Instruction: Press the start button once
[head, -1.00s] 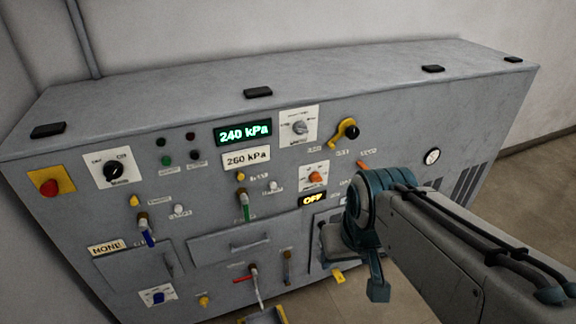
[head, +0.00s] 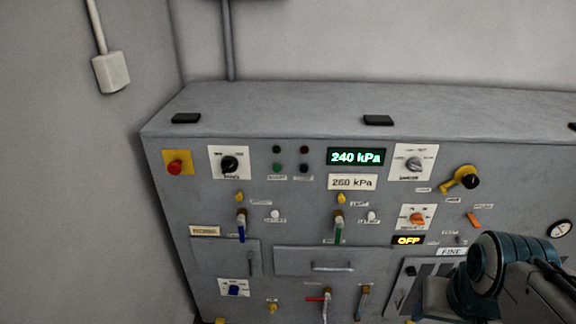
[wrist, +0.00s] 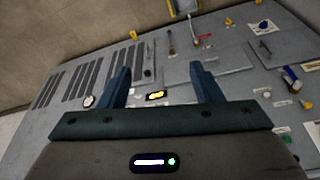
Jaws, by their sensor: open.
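The grey pump panel (head: 290,215) fills the lower head view. In the head view my arm is at the lower right, well away from that cluster.
A red knob on a yellow plate (head: 176,165), a black rotary switch (head: 230,164) and a yellow lever (head: 460,180) stick out from the panel. The display (head: 356,157) reads 240 kPa. An amber sign (head: 408,240) reads OFF. Coloured valve handles hang lower down.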

